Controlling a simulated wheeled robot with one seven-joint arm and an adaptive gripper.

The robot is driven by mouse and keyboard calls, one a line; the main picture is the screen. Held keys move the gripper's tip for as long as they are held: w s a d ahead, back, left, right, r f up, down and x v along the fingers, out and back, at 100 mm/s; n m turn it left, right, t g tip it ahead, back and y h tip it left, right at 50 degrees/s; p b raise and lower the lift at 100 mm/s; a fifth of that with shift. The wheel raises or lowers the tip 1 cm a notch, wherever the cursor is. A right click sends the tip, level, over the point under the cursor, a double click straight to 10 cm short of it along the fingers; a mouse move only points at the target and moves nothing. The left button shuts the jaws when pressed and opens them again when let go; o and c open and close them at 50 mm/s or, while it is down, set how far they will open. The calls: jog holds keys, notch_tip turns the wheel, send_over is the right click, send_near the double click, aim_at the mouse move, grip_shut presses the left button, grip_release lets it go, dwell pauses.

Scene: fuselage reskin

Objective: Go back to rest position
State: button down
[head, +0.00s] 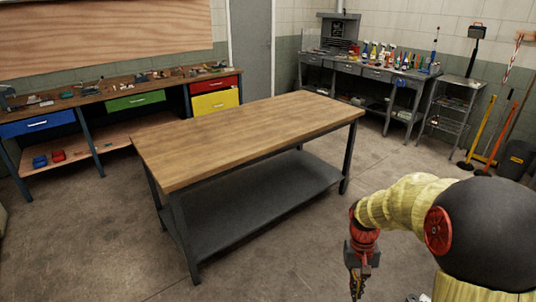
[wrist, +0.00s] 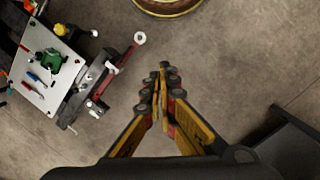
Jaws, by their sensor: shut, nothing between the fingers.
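My gripper (head: 356,284) hangs at the lower right of the head view, pointing down beside the wooden-topped table. In the wrist view my gripper (wrist: 162,72) points at the bare concrete floor. Its yellow and black fingers are closed together with nothing between them. The lowest part of the gripper is near the bottom edge of the head view.
A bare wooden-topped table (head: 250,135) with a dark lower shelf stands in the middle. A workbench with coloured drawers (head: 135,102) is behind it. A grey bench (head: 345,66) and a shelf cart (head: 450,105) stand at the back right. The floor between is clear.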

jog(key=s+a+r+n+t+p, duration=0.1)
jog(key=s+a+r+t, duration=0.2)
jog(key=s+r, duration=0.6)
jog(key=s+a+r+t+p, duration=0.2)
jog(key=s+a+r+t, duration=0.2)
jog(key=s+r, duration=0.5)
notch_tip(320, 180, up, 7)
jog(key=shift+f+n+t+y, duration=0.2)
jog(key=shift+n+t+y, duration=0.1)
jog(key=shift+n+t, duration=0.1)
